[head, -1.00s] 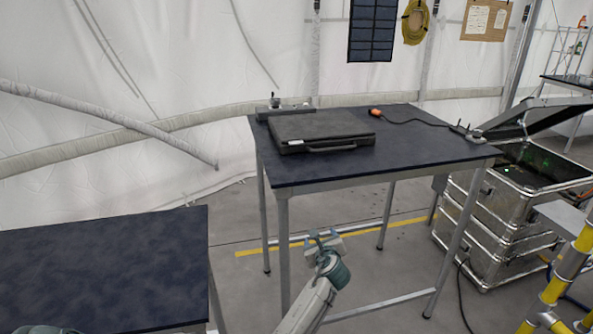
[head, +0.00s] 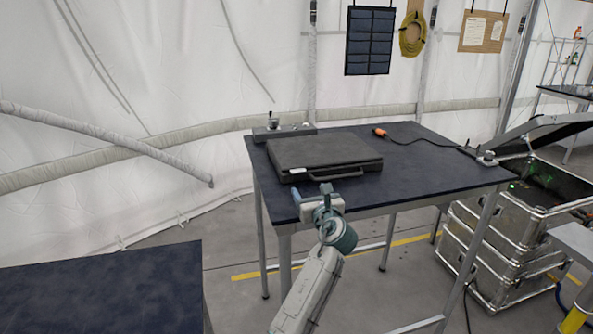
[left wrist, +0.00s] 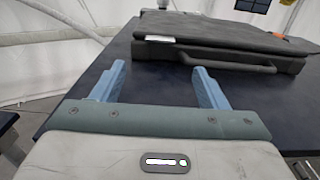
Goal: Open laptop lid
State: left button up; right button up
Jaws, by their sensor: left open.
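The laptop (head: 325,152) is a dark, closed, case-like box with a handle on its front edge, lying flat on the dark table (head: 420,170). In the left wrist view the laptop (left wrist: 230,37) shows with its handle and a small pale label on the front left. My left gripper (head: 315,192) is at the table's front edge, in front of the laptop and apart from it. In the left wrist view its two blue fingers (left wrist: 158,80) are spread with nothing between them. My right gripper is not in view.
A clamp fixture (head: 285,131) stands behind the laptop at the table's back left. An orange-tipped cable (head: 381,132) lies at the back right. Metal crates (head: 510,220) stand right of the table. Another dark table (head: 100,290) is at lower left.

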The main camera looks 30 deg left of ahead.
aim_at(299, 172)
pick_arm(q)
jog(key=x, duration=0.2)
jog(key=p+x, duration=0.1)
jog(key=x, duration=0.3)
jog(key=shift+r+p, duration=0.4)
jog(key=x, duration=0.4)
jog(key=shift+w+a+f+p, duration=0.1)
jog(key=shift+w+f+p, duration=0.05)
jog(key=shift+f+p, duration=0.15)
jog(key=shift+r, duration=0.1)
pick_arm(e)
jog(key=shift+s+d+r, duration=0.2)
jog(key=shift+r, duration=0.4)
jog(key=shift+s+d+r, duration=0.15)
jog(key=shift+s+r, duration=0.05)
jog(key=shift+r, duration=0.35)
pick_arm(q)
jog(key=shift+c, duration=0.5)
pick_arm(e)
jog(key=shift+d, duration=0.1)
